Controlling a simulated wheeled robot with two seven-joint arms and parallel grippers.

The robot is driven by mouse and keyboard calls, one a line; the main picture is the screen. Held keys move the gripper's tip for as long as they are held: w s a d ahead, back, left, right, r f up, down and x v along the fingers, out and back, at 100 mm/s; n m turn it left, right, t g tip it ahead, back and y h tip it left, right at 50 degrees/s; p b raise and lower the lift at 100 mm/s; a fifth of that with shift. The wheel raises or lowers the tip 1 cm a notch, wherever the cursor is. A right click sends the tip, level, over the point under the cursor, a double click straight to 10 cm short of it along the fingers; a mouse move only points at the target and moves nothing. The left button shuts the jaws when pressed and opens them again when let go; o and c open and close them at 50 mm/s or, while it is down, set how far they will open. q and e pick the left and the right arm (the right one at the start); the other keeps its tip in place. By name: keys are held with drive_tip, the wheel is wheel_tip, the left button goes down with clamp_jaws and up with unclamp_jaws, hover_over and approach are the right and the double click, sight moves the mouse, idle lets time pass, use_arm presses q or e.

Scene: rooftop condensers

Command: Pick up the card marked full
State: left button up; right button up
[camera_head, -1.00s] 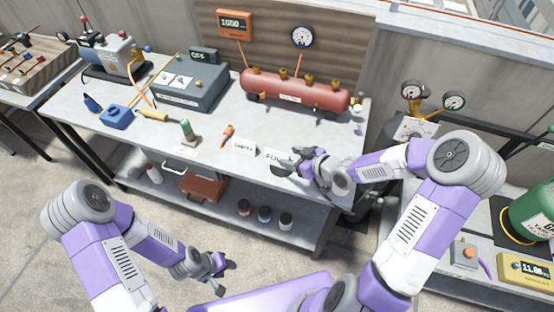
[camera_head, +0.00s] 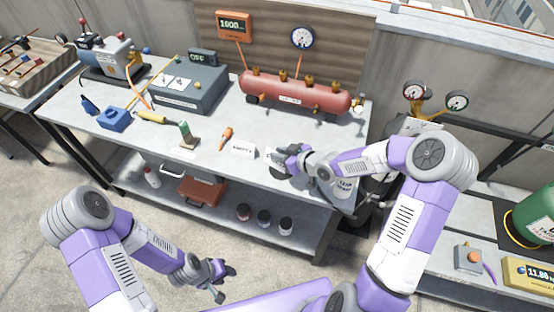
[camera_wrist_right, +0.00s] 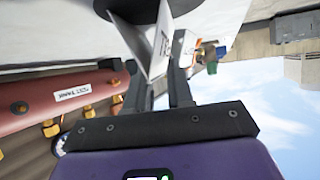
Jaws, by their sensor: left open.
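The card marked full is mostly hidden behind my right gripper (camera_head: 280,163) at the bench's front edge in the head view. In the right wrist view a white card (camera_wrist_right: 160,45) with dark lettering, only partly readable, stands between the two fingers of my right gripper (camera_wrist_right: 163,85). The card is close to the left finger; whether both fingers press on it I cannot tell. A second white card (camera_head: 242,150), which seems to read empty, stands just left of that gripper. My left gripper (camera_head: 222,278) is open and empty, low in front of the bench.
A red manifold tank (camera_head: 295,94) lies behind the right gripper on the grey bench (camera_head: 215,118).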

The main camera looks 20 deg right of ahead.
clamp_jaws()
wheel_tip(320, 180, up, 10)
drive_tip(key=p, duration=0.5)
drive_tip(key=s+r+m+t+h, duration=0.1)
drive_tip(key=s+r+m+h, duration=0.2)
drive_tip(key=s, duration=0.5)
drive_tip(key=shift+d+r+b, duration=0.3)
drive_tip(key=shift+d, duration=0.1)
